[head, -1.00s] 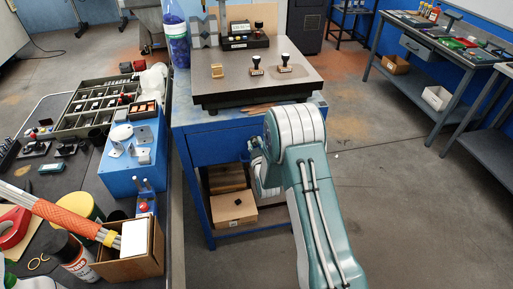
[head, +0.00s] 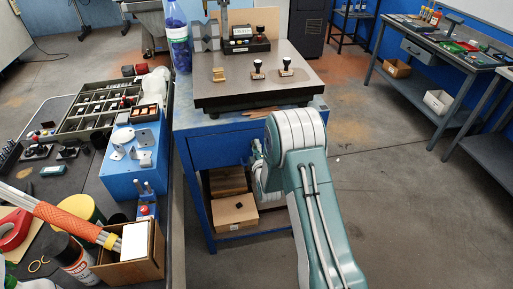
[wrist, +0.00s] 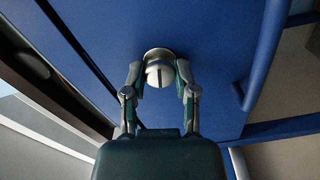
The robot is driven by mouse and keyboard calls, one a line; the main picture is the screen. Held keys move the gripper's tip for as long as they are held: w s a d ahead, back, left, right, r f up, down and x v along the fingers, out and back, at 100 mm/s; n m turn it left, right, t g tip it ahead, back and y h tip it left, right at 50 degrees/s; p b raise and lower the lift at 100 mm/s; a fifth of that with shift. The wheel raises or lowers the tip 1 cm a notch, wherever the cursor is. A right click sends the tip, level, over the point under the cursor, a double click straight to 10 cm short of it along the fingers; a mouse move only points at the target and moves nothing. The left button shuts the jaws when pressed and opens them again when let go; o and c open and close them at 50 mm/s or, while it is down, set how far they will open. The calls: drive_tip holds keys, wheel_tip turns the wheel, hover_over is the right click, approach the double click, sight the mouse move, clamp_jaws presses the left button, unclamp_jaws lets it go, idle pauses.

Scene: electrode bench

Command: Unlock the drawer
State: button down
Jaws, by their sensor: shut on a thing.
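The blue drawer (head: 222,152) is in the front of the blue bench, under a dark top plate, and looks shut in the head view. In the wrist view its blue front (wrist: 222,60) fills much of the picture. A round silver lock knob (wrist: 159,75) with a dark slot stands out from it. The slot runs roughly up and down in the wrist picture. My gripper (wrist: 159,70) is shut on the knob, one finger on each side.
Stamps (head: 258,69) and a black device (head: 243,43) stand on the dark plate (head: 245,92). Cardboard boxes (head: 234,211) sit on the shelf below the drawer. A cluttered table with a blue box (head: 117,177) is close at left. Open floor (head: 400,215) lies to the right.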

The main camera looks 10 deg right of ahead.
drive_tip(key=shift+a+f+n, duration=0.15)
drive_tip(key=shift+n, duration=1.15)
drive_tip(key=shift+c, duration=2)
unclamp_jaws()
drive_tip(key=shift+a+f, duration=0.1)
drive_tip(key=shift+s, duration=0.5)
drive_tip(key=s, duration=1.1)
